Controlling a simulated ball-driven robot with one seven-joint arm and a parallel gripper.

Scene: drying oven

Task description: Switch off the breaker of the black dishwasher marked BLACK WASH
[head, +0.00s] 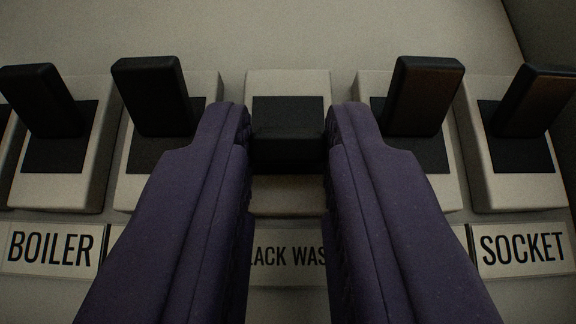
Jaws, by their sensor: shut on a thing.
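The breaker marked BLACK WASH (288,82) is the middle one in the row, with a pale body and a black lever (288,148). Its label (286,255) is partly covered by my fingers, and "LACK WAS" can be read. My gripper (288,135) has one purple finger on each side of this lever and is shut on it. The lever sits low against its black plate, tilted down towards the label. The neighbouring levers stand tilted up, away from their labels. The lever's sides are hidden by the fingertips.
Close on the left are a breaker (155,95) with its label hidden and the BOILER breaker (45,100). Close on the right are another breaker (425,95) with a hidden label and the SOCKET breaker (535,100). The panel above the row is bare.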

